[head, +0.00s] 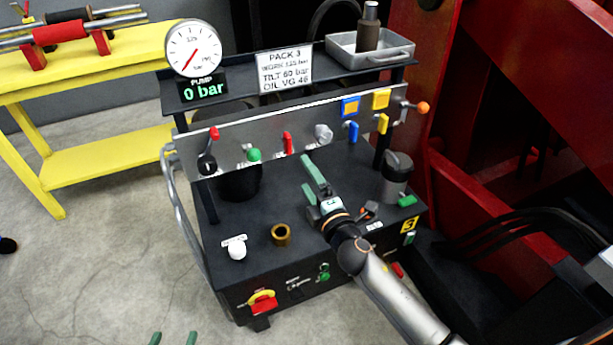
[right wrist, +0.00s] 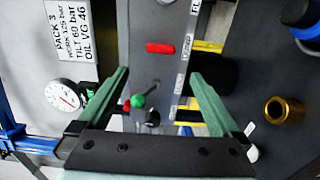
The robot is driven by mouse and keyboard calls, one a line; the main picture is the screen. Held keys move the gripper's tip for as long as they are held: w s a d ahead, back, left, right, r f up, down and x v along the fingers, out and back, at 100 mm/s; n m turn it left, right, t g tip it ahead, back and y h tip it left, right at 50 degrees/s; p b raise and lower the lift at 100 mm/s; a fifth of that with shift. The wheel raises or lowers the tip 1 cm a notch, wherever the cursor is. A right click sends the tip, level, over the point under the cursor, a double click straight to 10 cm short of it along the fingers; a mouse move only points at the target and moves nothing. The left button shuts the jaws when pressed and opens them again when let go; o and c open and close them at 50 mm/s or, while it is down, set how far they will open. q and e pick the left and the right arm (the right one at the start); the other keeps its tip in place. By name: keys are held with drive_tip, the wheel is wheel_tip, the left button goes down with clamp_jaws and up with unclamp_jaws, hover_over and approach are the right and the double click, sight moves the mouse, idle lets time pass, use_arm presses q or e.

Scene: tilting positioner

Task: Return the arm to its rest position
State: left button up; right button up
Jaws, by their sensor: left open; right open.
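My right gripper (head: 306,173) is above the black top of the hydraulic power pack (head: 210,228), in front of the lever panel (head: 130,165). Its green fingers are apart with nothing between them; they also show in the right wrist view (right wrist: 160,76), framing part of the panel. My right arm reaches in from the lower right. Only the green fingertips of my left gripper (head: 173,338) show at the bottom edge of the head view, spread apart over the floor. The rest of my left arm is out of the picture.
The panel carries a red lever (head: 287,143), a green knob (head: 254,155) and blue and yellow levers. A gauge (head: 193,48) reads 0 bar. A brass fitting (head: 281,235) and a white knob (head: 237,250) stand on the top. Red machinery (head: 500,60) stands right; a yellow bench (head: 110,135) left.

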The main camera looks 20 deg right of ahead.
drive_tip(key=s+a+f+m+g+y, duration=0.1)
drive_tip(key=s+a+f+m+g, duration=0.15)
drive_tip(key=s+m, duration=0.4)
drive_tip(key=s+a+f+m+g+y, duration=0.15)
drive_tip(key=s+f+m, duration=0.25)
drive_tip(key=s, duration=0.5)
drive_tip(key=s+a+f+m+g, duration=0.1)
drive_tip(key=s+f+m+g, duration=0.15)
drive_tip(key=s+m, duration=0.35)
use_arm(q)
drive_tip(key=s+a+r+n+g+y+p, duration=0.1)
drive_tip(key=s+r+p, duration=0.4)
drive_tip(key=p, duration=1.5)
wheel_tip(320, 180, up, 4)
drive_tip(key=shift+s+a+f+g+p, duration=0.1)
drive_tip(key=shift+s+a+g+p, duration=0.35)
drive_tip(key=shift+g, duration=0.55)
use_arm(e)
drive_tip(key=s+d+r+g+h, duration=0.1)
drive_tip(key=s+d+r+g, duration=0.1)
drive_tip(key=s+r, duration=0.4)
wheel_tip(320, 180, up, 2)
drive_tip(key=shift+r, duration=0.1)
use_arm(q)
drive_tip(key=shift+a, duration=0.1)
use_arm(e)
drive_tip(key=shift+s, duration=0.1)
